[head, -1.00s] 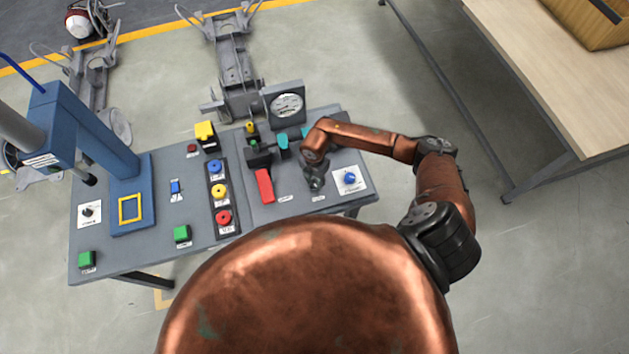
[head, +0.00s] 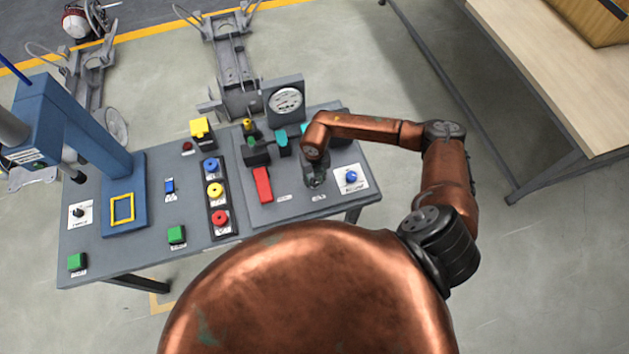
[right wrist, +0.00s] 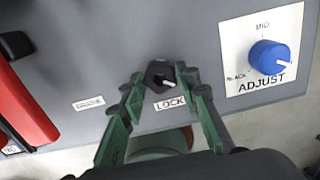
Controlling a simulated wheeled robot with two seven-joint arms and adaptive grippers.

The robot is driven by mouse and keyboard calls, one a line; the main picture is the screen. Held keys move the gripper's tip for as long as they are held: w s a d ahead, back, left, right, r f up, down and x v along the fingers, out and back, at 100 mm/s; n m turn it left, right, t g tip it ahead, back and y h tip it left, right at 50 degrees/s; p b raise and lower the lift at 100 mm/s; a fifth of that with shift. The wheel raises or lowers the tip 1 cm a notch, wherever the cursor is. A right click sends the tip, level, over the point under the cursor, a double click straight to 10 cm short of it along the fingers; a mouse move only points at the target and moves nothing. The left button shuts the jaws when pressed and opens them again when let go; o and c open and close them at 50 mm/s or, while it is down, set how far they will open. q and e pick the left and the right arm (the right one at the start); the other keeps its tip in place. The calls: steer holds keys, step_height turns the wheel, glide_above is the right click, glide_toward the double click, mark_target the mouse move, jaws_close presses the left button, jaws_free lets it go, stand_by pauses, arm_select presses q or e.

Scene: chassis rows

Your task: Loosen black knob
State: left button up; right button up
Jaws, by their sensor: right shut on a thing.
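The black knob (right wrist: 158,79) is a small dark knob with a white pointer, above the LOCK label on the grey panel. It shows in the right wrist view between the green fingers of my right gripper (right wrist: 160,71). The fingers are shut on its two sides, and the pointer tilts to the lower right. In the head view my right gripper (head: 315,176) points down at the right part of the panel and hides this knob. My left gripper is in no view.
A blue ADJUST knob (right wrist: 269,57) on a white plate sits close to the right. A red lever (head: 262,185) lies to the left, with a gauge (head: 286,101) behind. Coloured buttons and a blue press (head: 125,190) stand further left.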

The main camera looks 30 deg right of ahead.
mark_target(315, 181)
steer(key=n+b, duration=0.1)
steer(key=n, duration=0.1)
steer(key=n+b, duration=0.2)
steer(key=n, duration=0.1)
steer(key=shift+f+n+b, duration=0.2)
steer(key=shift+n+b, duration=0.1)
steer(key=n+b, duration=0.3)
steer(key=n, duration=0.1)
steer(key=shift+d+n, duration=0.1)
steer(key=shift+n, duration=0.2)
steer(key=n+b, duration=0.4)
steer(key=n, duration=0.1)
steer(key=shift+s+f, duration=0.1)
steer(key=shift+n+b, duration=1.15)
steer(key=shift+n, duration=0.85)
steer(key=shift+s, duration=0.1)
steer(key=o, duration=1.2)
steer(key=shift+w+r, duration=0.25)
steer(key=shift+r, duration=0.2)
step_height(315, 181, up, 12)
steer(key=shift+s+f, duration=0.1)
steer(key=shift+f, duration=0.1)
